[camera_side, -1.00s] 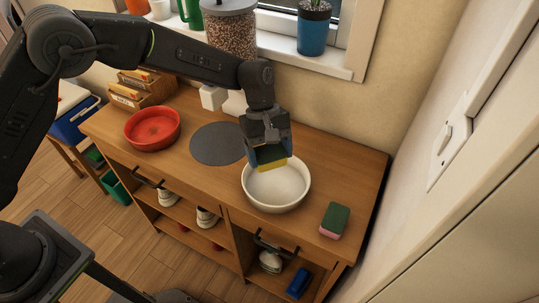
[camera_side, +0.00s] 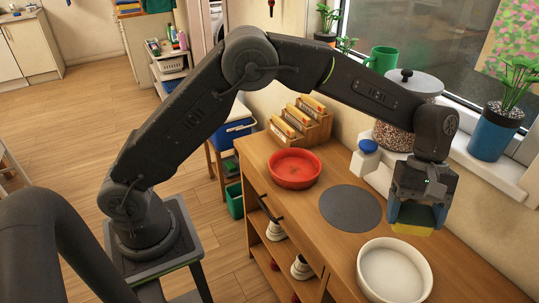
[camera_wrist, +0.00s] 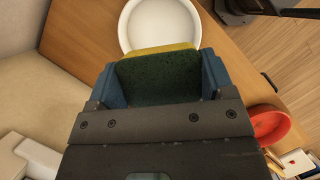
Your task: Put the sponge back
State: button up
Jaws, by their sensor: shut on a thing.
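My gripper (camera_side: 418,212) is shut on a sponge with a dark green scouring side and a yellow side (camera_side: 411,230). It holds the sponge up above the wooden counter, near the far rim of a white bowl (camera_side: 395,275). In the wrist view the sponge (camera_wrist: 155,82) sits between the two blue fingers, its yellow edge overlapping the near rim of the white bowl (camera_wrist: 160,25). The bowl looks empty. The right part of the counter is outside the side view.
A red bowl (camera_side: 295,168) and a flat grey round mat (camera_side: 350,209) lie left of the white bowl. A blue-capped white bottle (camera_side: 366,157) and a large glass jar (camera_side: 393,137) stand behind. Plant pots line the window sill.

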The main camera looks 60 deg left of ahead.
notch_tip(320, 180, up, 20)
jog(key=f, duration=0.1)
jog(key=w+a+n+t, duration=0.1)
jog(key=w+a+n, duration=0.1)
jog(key=a, duration=1.4)
jog(key=w+a+n, duration=0.2)
jog(key=a, duration=1.5)
jog(key=s+a+n+t+h, duration=0.1)
jog(key=s+a+n, duration=0.1)
jog(key=s+a, duration=1)
jog(key=s+a+n+t, duration=0.15)
jog(key=s+a, duration=0.65)
jog(key=a, duration=0.8)
send_over(259, 153)
jog(key=a, duration=0.1)
jog(key=shift+n+g, duration=0.35)
notch_tip(259, 153, down, 33)
jog(key=shift+r, duration=0.15)
jog(key=shift+f, duration=2)
jog(key=shift+f, duration=0.1)
